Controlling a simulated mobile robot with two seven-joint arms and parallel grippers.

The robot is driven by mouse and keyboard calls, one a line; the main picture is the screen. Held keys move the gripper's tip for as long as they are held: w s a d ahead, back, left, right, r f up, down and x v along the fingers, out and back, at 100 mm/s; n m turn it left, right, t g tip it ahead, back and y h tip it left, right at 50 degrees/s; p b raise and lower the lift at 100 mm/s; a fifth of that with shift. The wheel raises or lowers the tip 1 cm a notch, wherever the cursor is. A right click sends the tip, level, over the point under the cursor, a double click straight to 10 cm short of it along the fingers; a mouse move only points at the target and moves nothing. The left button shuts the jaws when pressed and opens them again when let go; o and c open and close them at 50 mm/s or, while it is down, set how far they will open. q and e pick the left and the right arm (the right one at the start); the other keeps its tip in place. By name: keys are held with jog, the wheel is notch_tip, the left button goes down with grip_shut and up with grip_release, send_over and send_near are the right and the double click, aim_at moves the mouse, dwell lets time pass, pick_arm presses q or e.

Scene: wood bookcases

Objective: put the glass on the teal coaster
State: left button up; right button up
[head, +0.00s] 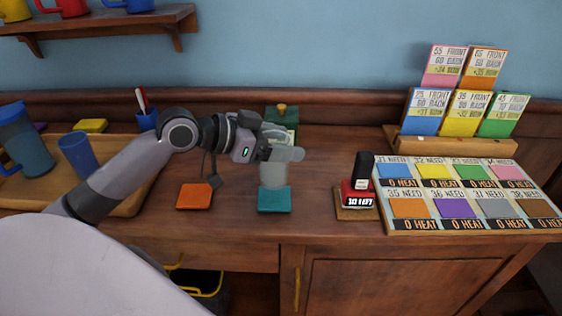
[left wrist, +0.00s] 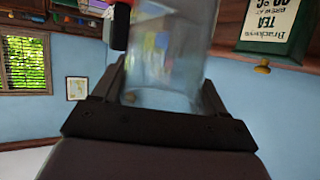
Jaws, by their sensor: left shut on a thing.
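The clear glass (head: 272,174) is held between the fingers of my left gripper (head: 276,153), which is shut on it. The left wrist view also shows the glass (left wrist: 165,60) between the two dark fingers. The teal coaster (head: 274,203) lies flat on the wooden counter, near its front edge. In the head view the glass's lower end overlaps the back part of the coaster; I cannot tell whether it touches it. The gripper hides part of the glass's top. My right gripper is not in view.
An orange coaster (head: 194,197) lies left of the teal one. A green tea tin (head: 283,112) stands behind the gripper. A red and black stamp (head: 357,192) and a board of coloured cards (head: 462,224) are to the right. A wooden tray (head: 130,206) is at left.

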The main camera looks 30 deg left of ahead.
pick_arm(q)
jog(key=shift+f, duration=2.2)
jog(key=shift+b, duration=0.3)
jog(key=shift+f, duration=0.2)
jog(key=o, duration=1.5)
jog(key=shift+o, duration=0.2)
jog(key=shift+r, duration=0.15)
jog(key=v, duration=1.2)
jog(key=shift+b, duration=0.3)
